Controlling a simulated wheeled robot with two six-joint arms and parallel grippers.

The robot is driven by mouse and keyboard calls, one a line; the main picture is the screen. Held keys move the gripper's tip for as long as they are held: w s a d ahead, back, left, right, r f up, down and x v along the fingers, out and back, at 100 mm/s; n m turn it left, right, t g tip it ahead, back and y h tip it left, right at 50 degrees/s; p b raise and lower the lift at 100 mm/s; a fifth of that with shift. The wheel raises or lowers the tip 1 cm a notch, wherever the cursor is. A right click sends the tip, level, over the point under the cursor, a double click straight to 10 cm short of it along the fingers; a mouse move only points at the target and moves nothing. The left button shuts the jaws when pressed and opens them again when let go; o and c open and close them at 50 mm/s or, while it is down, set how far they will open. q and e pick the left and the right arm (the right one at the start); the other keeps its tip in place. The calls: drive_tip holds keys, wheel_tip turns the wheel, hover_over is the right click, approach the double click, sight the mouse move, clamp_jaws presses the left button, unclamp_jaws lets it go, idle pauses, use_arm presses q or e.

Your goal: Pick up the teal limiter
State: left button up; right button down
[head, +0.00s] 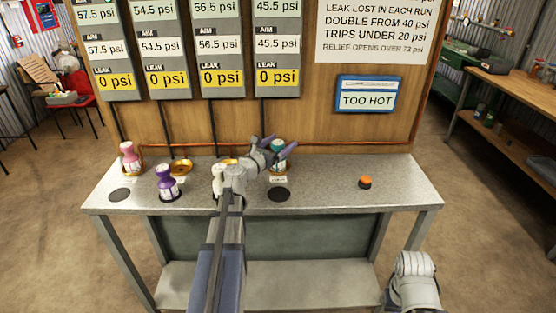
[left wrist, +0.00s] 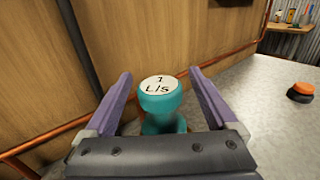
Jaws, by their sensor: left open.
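The teal limiter (head: 278,148) stands upright near the back of the grey bench, at the right end of the row of limiters. It also shows in the left wrist view (left wrist: 160,106), with a white top marked "1 L/S". My left gripper (head: 271,148) is open. The limiter's lower part is hidden behind the gripper body in the wrist view. My right gripper is not in view; only part of my right arm shows at the lower right.
A pink limiter (head: 130,158) and a purple limiter (head: 167,184) stand at the left of the bench (head: 330,178). An orange-topped button (head: 365,181) is at the right. A copper pipe (left wrist: 50,133) runs along the back panel.

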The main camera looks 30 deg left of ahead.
use_arm(q)
drive_tip(key=shift+w, duration=0.9)
drive_tip(key=shift+s, duration=0.1)
drive_tip(key=shift+d, duration=0.1)
clamp_jaws()
